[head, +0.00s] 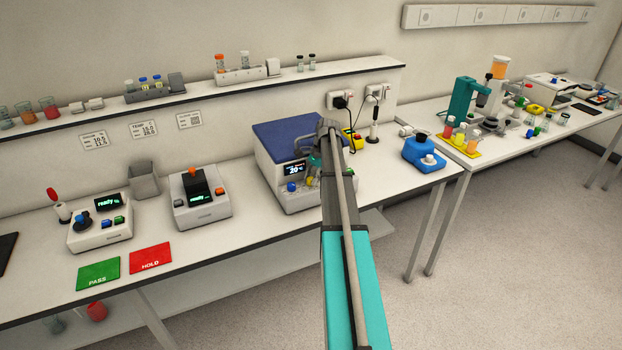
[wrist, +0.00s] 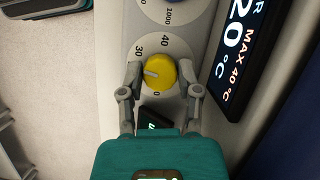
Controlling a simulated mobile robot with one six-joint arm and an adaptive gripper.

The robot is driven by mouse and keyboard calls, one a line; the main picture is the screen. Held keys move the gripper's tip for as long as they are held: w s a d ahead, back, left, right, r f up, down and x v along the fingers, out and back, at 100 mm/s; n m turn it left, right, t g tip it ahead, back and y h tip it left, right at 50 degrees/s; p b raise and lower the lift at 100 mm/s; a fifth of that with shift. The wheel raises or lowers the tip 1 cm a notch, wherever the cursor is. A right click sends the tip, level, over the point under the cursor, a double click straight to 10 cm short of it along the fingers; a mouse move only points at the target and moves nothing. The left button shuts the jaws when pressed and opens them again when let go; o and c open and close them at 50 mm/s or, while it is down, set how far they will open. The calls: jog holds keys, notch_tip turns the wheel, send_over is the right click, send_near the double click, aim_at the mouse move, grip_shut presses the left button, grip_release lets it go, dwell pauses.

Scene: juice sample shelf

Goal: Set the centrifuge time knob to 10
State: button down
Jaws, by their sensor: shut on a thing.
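The centrifuge (head: 285,134) has a blue lid and a lit front display (wrist: 240,45) reading 20 °C and MAX 40 °C. In the wrist view the yellow time knob (wrist: 159,73) sits on a pale round dial with 30, 40 and 0 visible; other marks are hidden or unclear. Its white pointer line points left in the picture, below the 30. My gripper (wrist: 162,80) is shut on the knob, one finger on each side. In the head view my arm hides the yellow knob.
A blue knob (head: 292,187) is on the same panel; its dial, marked 1000, shows at the top of the wrist view. A dark button (wrist: 156,119) lies just below the yellow knob. A blue device (head: 425,153) stands to the right on the bench.

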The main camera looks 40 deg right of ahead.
jog(key=shift+c, duration=1.5)
grip_release()
jog(key=shift+m, duration=0.5)
